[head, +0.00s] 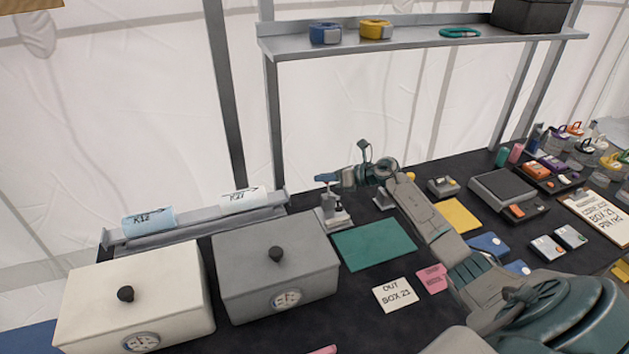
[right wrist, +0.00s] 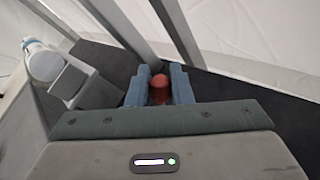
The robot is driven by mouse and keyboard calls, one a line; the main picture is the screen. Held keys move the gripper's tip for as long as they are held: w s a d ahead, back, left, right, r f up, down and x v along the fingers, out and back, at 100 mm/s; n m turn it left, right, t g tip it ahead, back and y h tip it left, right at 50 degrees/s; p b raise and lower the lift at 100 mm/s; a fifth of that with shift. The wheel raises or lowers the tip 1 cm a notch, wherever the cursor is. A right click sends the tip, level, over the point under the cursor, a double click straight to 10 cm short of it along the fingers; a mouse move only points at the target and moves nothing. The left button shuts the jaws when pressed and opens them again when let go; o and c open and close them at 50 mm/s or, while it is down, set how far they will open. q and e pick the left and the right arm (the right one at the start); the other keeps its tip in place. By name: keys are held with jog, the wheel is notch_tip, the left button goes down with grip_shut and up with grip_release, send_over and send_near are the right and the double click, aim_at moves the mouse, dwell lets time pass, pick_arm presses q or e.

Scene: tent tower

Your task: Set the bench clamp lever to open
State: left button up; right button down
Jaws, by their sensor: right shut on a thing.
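The bench clamp (head: 335,214) is a small grey metal device standing on the dark bench, behind the left end of the green mat. My right gripper (head: 324,178) reaches over it from the right. In the right wrist view my right gripper (right wrist: 160,78) has its two blue-grey fingers closed on both sides of a red knob (right wrist: 160,92), which I take to be the end of the clamp lever. In the head view the knob and most of the lever are hidden by the fingers, so the lever's angle cannot be told. My left gripper is not in view.
A grey lidded box (head: 240,245) and a white lidded box (head: 95,290) stand left of the clamp, with a roll rack (head: 190,226) behind them. A green mat (head: 374,244) lies in front. A shelf post (head: 274,120) rises behind the clamp. Small items crowd the right.

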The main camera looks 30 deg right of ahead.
jog(key=shift+w+m+g, duration=0.3)
jog(key=shift+g, duration=0.1)
jog(key=g, duration=0.1)
jog(key=w+f+m+g+b, duration=0.1)
jog(key=shift+w+d+f+g+b, duration=0.15)
jog(key=shift+d+f+g+b, duration=0.05)
jog(key=shift+d+g+b, duration=0.1)
jog(key=shift+w+f+m+g, duration=0.1)
jog(key=shift+f+m+g, duration=0.05)
jog(key=shift+m+g, duration=0.2)
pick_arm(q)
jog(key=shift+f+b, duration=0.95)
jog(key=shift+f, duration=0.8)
pick_arm(e)
jog(key=shift+w+f+m+g, duration=0.25)
jog(key=shift+f+m+g, duration=0.1)
jog(key=shift+m+g, duration=0.15)
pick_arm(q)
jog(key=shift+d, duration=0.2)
pick_arm(e)
jog(key=c, duration=1.3)
grip_release()
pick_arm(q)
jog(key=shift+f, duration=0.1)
pick_arm(e)
jog(key=shift+d, duration=0.1)
